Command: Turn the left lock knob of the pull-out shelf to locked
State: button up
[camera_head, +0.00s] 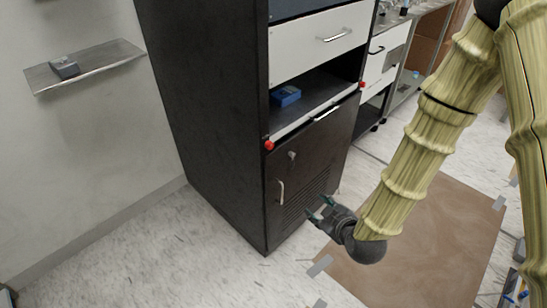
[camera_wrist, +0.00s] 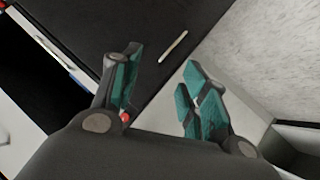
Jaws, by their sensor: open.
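The left lock knob (camera_head: 269,145) is a small red knob at the left end of the pull-out shelf's pale front edge (camera_head: 300,122). The right red knob (camera_head: 362,85) is at the other end. My gripper (camera_head: 321,207) is open and empty, in front of the lower cabinet door, below and to the right of the left knob. In the wrist view, my gripper's teal fingers (camera_wrist: 163,62) are spread apart. The left knob (camera_wrist: 125,117) shows there low beside the left finger, partly hidden and not touched as far as I can see. Its turn position is too small to read.
The dark cabinet (camera_head: 200,100) has a lower door with a pale handle (camera_head: 281,192) and a lock (camera_head: 292,155). A blue box (camera_head: 286,95) sits in the shelf opening. A white drawer (camera_head: 320,42) is above. A wall shelf (camera_head: 100,65) is at left.

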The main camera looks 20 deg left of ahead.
aim_at(271, 146)
jog(key=w+a+r+n+t+y+b, duration=0.1)
jog(key=w+a+r+n+y, duration=0.15)
jog(key=a+r, duration=0.3)
jog(key=w+a+r+n+t+y+b, duration=0.1)
jog(key=a+r+n, duration=0.3)
jog(key=a+r, duration=0.15)
jog(key=x, duration=1)
jog(key=shift+w+d+r, duration=0.1)
jog(key=shift+w+r, duration=0.1)
grip_shut()
